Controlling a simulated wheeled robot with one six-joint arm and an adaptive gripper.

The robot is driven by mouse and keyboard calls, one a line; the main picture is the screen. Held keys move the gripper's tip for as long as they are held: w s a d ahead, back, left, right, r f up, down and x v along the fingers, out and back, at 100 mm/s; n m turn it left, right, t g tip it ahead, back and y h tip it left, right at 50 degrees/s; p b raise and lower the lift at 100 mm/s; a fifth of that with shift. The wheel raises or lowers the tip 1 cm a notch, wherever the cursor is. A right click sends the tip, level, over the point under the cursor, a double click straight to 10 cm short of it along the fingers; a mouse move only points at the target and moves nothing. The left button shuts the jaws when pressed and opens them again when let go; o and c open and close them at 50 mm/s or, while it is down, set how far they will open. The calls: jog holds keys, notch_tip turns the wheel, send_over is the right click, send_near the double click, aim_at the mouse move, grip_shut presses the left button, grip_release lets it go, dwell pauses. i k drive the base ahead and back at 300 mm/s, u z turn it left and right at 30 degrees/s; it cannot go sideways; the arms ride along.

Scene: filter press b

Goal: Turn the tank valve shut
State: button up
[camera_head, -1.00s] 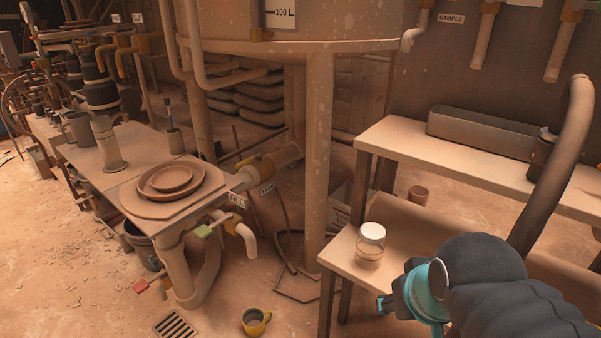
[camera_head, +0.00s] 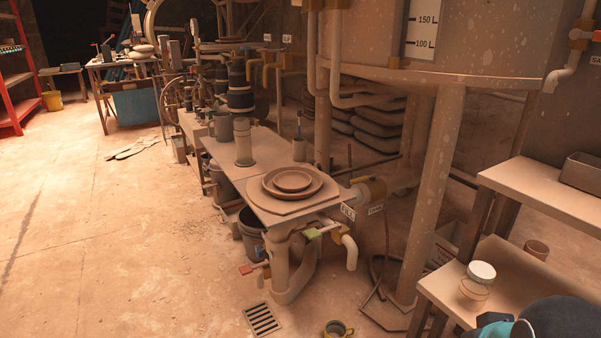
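The large tank (camera_head: 455,35) stands on legs at the upper right. A pipe leaves its underside toward the small table, with a yellow-brown valve body (camera_head: 373,188) on it. A small label (camera_head: 376,209) hangs below that valve, too small to read surely; its handle position is unclear. A green-handled valve (camera_head: 314,234) sits by the "FILL" label (camera_head: 348,211) at the table's front corner. A red handle (camera_head: 246,269) is lower left. My gripper (camera_head: 497,328) shows only partly at the bottom right edge, well away from the valves; its fingers are mostly cut off.
The small table (camera_head: 225,170) carries stacked brown plates (camera_head: 291,182). A bench (camera_head: 440,290) with a lidded jar (camera_head: 478,280) stands at right. A yellow mug (camera_head: 337,329) and floor grate (camera_head: 262,319) lie in front. The floor at left is open.

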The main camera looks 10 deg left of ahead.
aim_at(363, 179)
jog(key=u, duration=0.5)
jog(key=i, duration=1.25)
jog(key=z, duration=0.25)
